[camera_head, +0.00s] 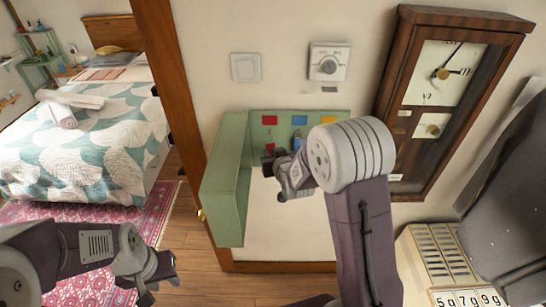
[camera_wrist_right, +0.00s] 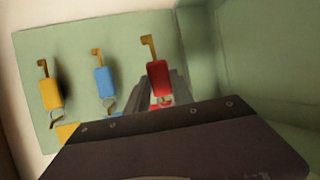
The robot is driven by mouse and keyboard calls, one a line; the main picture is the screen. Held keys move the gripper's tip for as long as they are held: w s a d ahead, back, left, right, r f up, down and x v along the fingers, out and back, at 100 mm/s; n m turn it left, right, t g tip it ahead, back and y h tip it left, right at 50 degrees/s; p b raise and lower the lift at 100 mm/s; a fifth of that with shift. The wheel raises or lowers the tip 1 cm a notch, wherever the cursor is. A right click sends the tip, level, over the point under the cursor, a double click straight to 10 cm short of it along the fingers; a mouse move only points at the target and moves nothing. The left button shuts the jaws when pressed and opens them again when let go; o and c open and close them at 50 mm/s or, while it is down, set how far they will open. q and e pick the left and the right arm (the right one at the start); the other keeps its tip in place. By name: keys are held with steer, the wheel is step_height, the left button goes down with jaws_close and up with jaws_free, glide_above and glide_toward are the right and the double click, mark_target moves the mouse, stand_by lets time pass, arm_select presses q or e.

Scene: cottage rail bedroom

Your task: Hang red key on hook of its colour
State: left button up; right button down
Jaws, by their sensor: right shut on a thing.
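The green key cabinet (camera_head: 243,135) is on the wall, with red (camera_head: 269,120), blue (camera_head: 299,120) and yellow colour patches in a row. My right gripper (camera_head: 268,164) is at the cabinet below the red patch, shut on the red key (camera_wrist_right: 158,79). The wrist view is turned over, so the key's brass bit points up in it. A blue key (camera_wrist_right: 105,83) and a yellow key (camera_wrist_right: 51,93) hang beside it. Whether the red key touches its hook is hidden by the gripper. My left gripper (camera_head: 160,280) is low at left, away from the cabinet; its jaws are unclear.
The cabinet's green door or side (camera_head: 228,190) stands out on the left. A wooden wall clock (camera_head: 400,100) hangs close on the right. A light switch (camera_head: 245,67) and a thermostat (camera_head: 330,62) are above. A bed (camera_head: 90,140) is through the doorway.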

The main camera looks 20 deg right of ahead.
steer(key=shift+w+d, duration=0.25)
steer(key=shift+w, duration=0.75)
steer(key=shift+w+d+f+b, duration=0.2)
steer(key=shift+w+f+b, duration=0.2)
steer(key=shift+w+f, duration=0.2)
steer(key=shift+w, duration=0.15)
steer(key=c, duration=1)
jaws_free()
